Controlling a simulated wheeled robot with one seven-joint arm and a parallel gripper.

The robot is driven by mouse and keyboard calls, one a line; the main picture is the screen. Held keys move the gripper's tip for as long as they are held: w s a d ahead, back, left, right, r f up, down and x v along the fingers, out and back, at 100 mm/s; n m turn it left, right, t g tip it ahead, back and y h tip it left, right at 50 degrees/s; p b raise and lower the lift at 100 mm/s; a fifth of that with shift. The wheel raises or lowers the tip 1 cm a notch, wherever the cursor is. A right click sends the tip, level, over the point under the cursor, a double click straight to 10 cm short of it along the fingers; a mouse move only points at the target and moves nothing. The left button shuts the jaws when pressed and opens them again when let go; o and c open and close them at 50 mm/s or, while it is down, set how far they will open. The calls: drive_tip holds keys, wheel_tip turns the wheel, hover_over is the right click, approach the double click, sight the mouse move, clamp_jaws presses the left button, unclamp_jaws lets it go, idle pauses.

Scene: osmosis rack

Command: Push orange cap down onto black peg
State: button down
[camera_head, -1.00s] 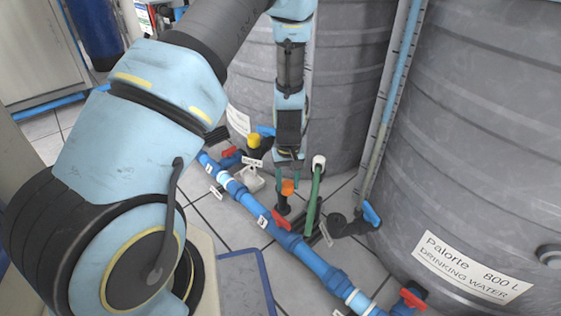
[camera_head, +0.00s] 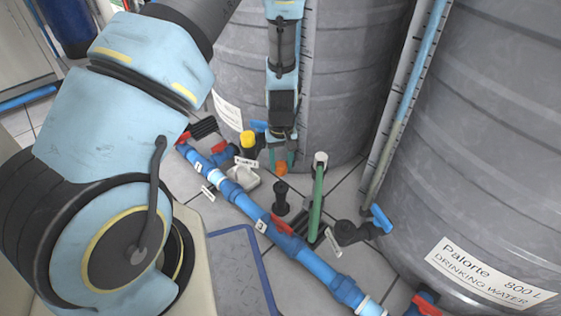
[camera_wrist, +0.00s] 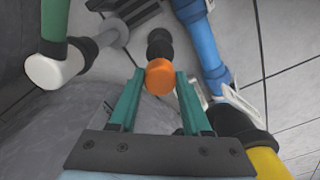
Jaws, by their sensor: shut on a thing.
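My gripper (camera_head: 279,161) is shut on the orange cap (camera_head: 281,168), with one green finger on each side of it. In the wrist view, the orange cap (camera_wrist: 160,76) sits between the fingertips (camera_wrist: 158,82). The black peg (camera_head: 281,196) stands upright on the floor just below the cap in the head view, with its top bare and a gap between them. In the wrist view, the peg (camera_wrist: 158,46) shows just beyond the cap, partly covered by it. How far apart they are in depth is hard to tell.
A green pipe with a white top (camera_head: 317,185) stands right of the peg. A blue pipe line (camera_head: 245,205) with red valve handles runs in front. A yellow-capped fitting (camera_head: 248,142) is to the left. Big grey tanks (camera_head: 345,70) stand close behind and at right (camera_head: 500,150).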

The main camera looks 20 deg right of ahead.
sight(281, 184)
drive_tip(key=shift+f, duration=0.15)
wheel_tip(281, 184, down, 6)
drive_tip(key=b, duration=0.5)
drive_tip(key=shift+r, duration=0.2)
drive_tip(key=shift+s+r+p, duration=0.1)
drive_tip(key=shift+p, duration=0.65)
idle(1.9)
drive_tip(key=shift+f, duration=0.45)
idle(0.3)
drive_tip(key=shift+c, duration=1.4)
unclamp_jaws()
wheel_tip(281, 184, up, 11)
drive_tip(key=p, duration=0.4)
drive_tip(key=shift+p, duration=0.4)
drive_tip(key=shift+f, duration=0.1)
